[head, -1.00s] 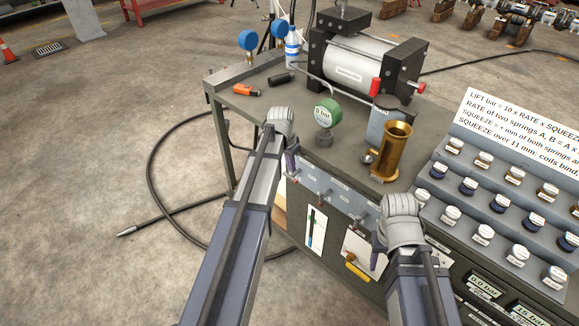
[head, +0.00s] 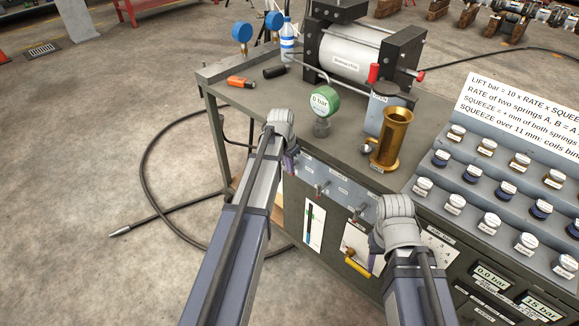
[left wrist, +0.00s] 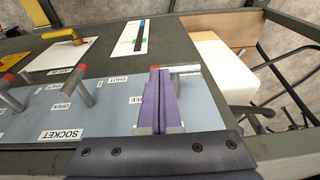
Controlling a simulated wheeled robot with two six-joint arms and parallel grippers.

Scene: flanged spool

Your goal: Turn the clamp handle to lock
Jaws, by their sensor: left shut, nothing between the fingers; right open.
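A grey-blue valve panel (head: 340,186) is on the front of the bench. In the left wrist view a metal handle with a red end (left wrist: 187,69) lies across the tips of my left gripper (left wrist: 160,76). The purple fingers are shut with nothing between them and partly cover the handle and a label beside it; I cannot tell if they touch. Which handle is the clamp's is not readable. Two more red-tipped handles (left wrist: 78,84) (left wrist: 10,88) stand nearby, by OPEN and SHUT labels. In the head view my left gripper (head: 289,162) is at the panel's left end. My right gripper (head: 377,262) is open, lower right.
A yellow handle (head: 357,264) on a white plate is near my right gripper. A black hose (head: 150,180) lies on the floor.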

